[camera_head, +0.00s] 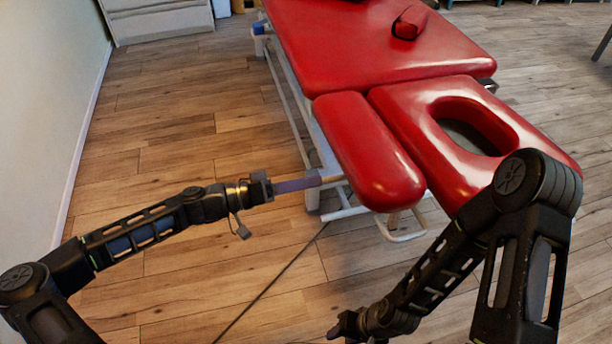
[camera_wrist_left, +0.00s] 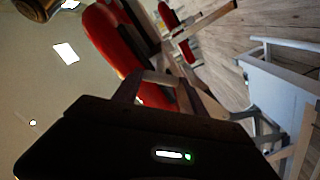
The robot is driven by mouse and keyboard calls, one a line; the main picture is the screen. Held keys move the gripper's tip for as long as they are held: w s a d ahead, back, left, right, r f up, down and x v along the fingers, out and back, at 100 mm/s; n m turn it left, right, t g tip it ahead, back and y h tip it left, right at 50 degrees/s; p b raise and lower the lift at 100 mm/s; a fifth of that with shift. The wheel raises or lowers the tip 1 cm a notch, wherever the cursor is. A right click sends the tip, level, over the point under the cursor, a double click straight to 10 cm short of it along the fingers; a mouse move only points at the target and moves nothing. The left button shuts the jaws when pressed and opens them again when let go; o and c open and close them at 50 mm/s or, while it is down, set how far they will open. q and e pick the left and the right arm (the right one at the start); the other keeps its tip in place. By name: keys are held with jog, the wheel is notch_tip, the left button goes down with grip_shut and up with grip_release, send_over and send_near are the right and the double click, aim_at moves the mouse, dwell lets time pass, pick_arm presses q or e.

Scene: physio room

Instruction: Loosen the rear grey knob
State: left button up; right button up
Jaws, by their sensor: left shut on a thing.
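The red treatment table (camera_head: 345,45) has a separate red armrest pad (camera_head: 370,150) and a head section with an oval face hole. My left gripper (camera_head: 268,187) is at the near left corner of the table frame, beside the armrest. A bluish-grey bar-like part (camera_head: 297,184) runs from its jaws to the frame. In the left wrist view, my left gripper's fingers (camera_wrist_left: 165,88) are closed on a pale grey part, which I take to be the rear grey knob (camera_wrist_left: 162,77); its shape is mostly hidden. My right gripper (camera_head: 349,326) is low in front, apart from the table, its jaws unclear.
The pale table frame (camera_head: 325,150) and a bent metal bar (camera_head: 402,232) stand out below the pads. A dark cable (camera_head: 270,285) crosses the floor. A white cabinet (camera_head: 158,20) stands at the back left. The wooden floor left of the table is clear.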

pick_arm(q)
jog(key=n+p, duration=0.5)
jog(key=n, duration=0.4)
jog(key=shift+w+a+f+p, duration=0.1)
jog(key=shift+p, duration=0.25)
jog(key=o, duration=1.4)
jog(key=shift+c, duration=0.2)
jog(key=v, duration=0.7)
jog(key=shift+a, duration=0.35)
